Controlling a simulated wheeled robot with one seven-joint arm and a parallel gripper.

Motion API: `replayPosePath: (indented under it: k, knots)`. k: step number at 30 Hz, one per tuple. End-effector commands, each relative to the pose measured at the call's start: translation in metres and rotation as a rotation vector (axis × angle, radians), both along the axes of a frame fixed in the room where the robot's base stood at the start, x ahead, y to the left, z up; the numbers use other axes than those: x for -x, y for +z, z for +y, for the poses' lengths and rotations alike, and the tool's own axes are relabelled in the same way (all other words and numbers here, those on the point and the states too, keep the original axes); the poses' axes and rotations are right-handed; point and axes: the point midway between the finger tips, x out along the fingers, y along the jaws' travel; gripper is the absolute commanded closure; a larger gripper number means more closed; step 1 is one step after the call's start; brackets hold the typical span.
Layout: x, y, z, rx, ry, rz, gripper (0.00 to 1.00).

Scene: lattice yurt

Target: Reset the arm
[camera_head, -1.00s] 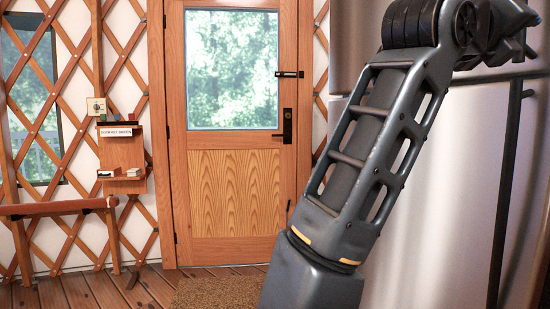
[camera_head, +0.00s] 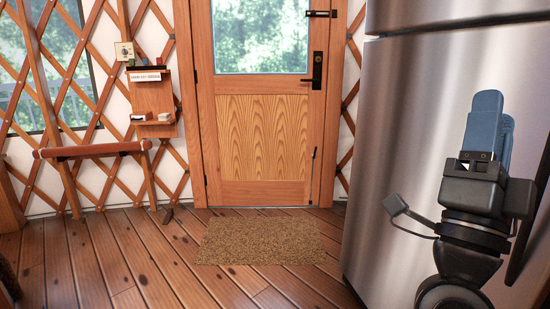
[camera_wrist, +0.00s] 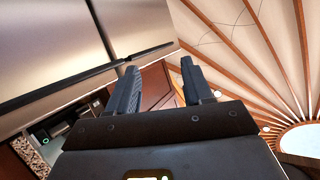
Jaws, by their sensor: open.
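My gripper (camera_head: 497,108) is at the right of the head view, pointing up, with blue-grey fingers above a black wrist. It stands in front of the steel fridge (camera_head: 405,130). In the wrist view my gripper (camera_wrist: 160,66) shows two dark fingers apart, with nothing held between them. The fridge doors and their dark handles (camera_wrist: 85,78) fill the upper left of that view. Most of my arm below the wrist is out of the head view.
A wooden door (camera_head: 262,135) with a window is shut. A brown doormat (camera_head: 260,242) lies before it on the plank floor. A wall shelf (camera_head: 152,118) and a bench (camera_head: 95,150) stand at the left against the lattice wall. The floor in the middle is clear.

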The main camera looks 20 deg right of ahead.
Motion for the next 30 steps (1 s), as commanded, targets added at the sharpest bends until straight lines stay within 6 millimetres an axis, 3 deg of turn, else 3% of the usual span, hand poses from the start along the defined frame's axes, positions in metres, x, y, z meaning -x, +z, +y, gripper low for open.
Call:
replayPosePath:
  k: [1,8,14,24,30]
  knots:
    - [0.003,-0.018,0.007,0.039,0.003,0.067,0.49]
    - [0.019,-0.088,0.038,0.194,0.039,0.340,0.49]
    - [0.046,-0.151,0.063,0.303,0.088,0.588,0.49]
    - [0.123,-0.251,0.101,0.433,0.197,1.024,0.49]
    - [0.176,-0.292,0.119,0.473,0.260,1.250,0.49]
